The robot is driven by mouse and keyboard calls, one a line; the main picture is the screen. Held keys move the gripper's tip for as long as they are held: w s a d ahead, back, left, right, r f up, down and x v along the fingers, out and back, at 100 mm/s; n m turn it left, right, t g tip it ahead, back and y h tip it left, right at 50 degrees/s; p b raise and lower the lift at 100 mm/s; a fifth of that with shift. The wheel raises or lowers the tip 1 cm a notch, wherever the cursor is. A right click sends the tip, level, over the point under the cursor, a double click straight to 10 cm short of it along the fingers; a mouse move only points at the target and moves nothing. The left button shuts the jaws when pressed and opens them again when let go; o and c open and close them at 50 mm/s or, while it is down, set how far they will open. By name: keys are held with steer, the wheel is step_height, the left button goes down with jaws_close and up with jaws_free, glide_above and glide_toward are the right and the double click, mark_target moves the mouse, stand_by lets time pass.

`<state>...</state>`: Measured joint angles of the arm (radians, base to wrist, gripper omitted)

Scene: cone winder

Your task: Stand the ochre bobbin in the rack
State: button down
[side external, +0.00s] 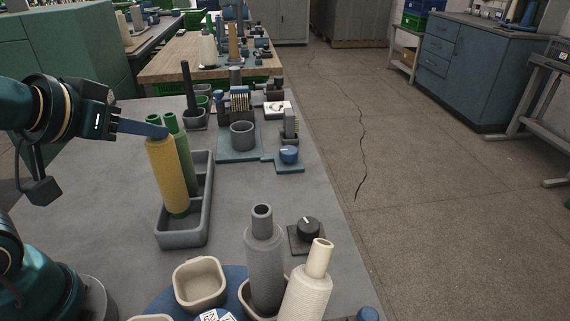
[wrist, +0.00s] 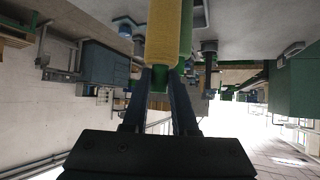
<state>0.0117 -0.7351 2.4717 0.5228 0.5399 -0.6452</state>
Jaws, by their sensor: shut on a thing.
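The ochre bobbin (side external: 168,178) is near upright, its top leaning slightly left, with its lower end within the outline of the grey rack (side external: 208,190). Whether it touches the rack floor cannot be told. My gripper (side external: 157,131) reaches in from the left and is shut on the bobbin's narrow top. In the wrist view, the ochre bobbin (wrist: 163,35) extends from between the fingers (wrist: 160,85), with a green end at the jaws. A green bobbin (side external: 184,158) stands in the rack just behind, partly hidden by the ochre one.
A grey bobbin (side external: 265,262) and a cream bobbin (side external: 306,292) stand at the front near a beige cup (side external: 200,282). A black knob (side external: 307,229) sits near the right table edge. A grey cup fixture (side external: 242,136) and blue knob (side external: 289,155) lie beyond the rack.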

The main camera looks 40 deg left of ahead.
mark_target(150, 149)
steer(key=shift+f, duration=0.6)
steer(key=shift+f, duration=0.7)
stand_by(0.4)
steer(key=shift+d+f, duration=0.1)
steer(key=shift+f, duration=0.25)
steer(key=c, duration=0.6)
jaws_free()
